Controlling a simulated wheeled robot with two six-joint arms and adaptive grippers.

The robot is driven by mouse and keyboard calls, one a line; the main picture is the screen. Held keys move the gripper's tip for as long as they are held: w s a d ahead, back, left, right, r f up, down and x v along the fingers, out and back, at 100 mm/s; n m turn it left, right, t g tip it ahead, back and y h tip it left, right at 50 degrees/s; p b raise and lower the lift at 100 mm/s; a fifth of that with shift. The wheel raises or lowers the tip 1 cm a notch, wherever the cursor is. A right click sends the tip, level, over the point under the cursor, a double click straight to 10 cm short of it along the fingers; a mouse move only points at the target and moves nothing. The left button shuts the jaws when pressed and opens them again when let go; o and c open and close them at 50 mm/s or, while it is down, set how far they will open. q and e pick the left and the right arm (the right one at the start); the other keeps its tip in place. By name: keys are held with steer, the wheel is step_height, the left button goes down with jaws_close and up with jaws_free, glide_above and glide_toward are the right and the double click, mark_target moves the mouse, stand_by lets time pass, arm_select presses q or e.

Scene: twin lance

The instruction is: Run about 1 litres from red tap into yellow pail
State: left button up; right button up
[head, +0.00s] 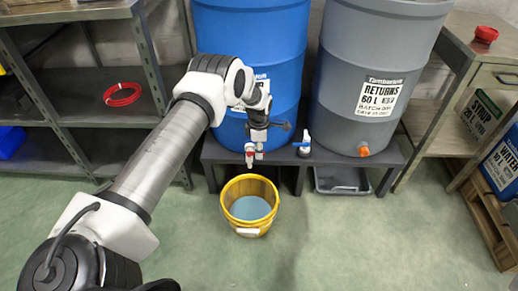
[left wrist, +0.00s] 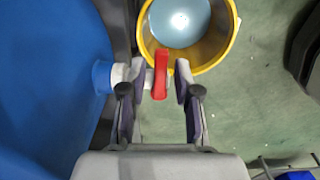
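The red tap (head: 249,150) is on the lower front of the blue drum (head: 285,60). In the left wrist view its red handle (left wrist: 160,75) sits between my left gripper's fingertips, with small gaps showing on both sides. My left gripper (head: 256,143) is open around the handle; in the left wrist view its fingers (left wrist: 160,84) point toward the pail. The yellow pail (head: 233,217) stands upright on the floor below the tap. Pale blue liquid (head: 250,207) lies inside it; its depth is hard to tell. I see no clear stream. My right gripper is not in view.
A bench (head: 215,152) carries the blue drum and a grey returns drum (head: 345,80) with an orange tap (head: 363,150). A white and blue fitting (head: 303,146) is right of my gripper. A grey tray (head: 341,180) lies under the bench. The floor in front is clear.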

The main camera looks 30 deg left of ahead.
arm_select(q)
step_height(320, 180, up, 12)
stand_by(0.6)
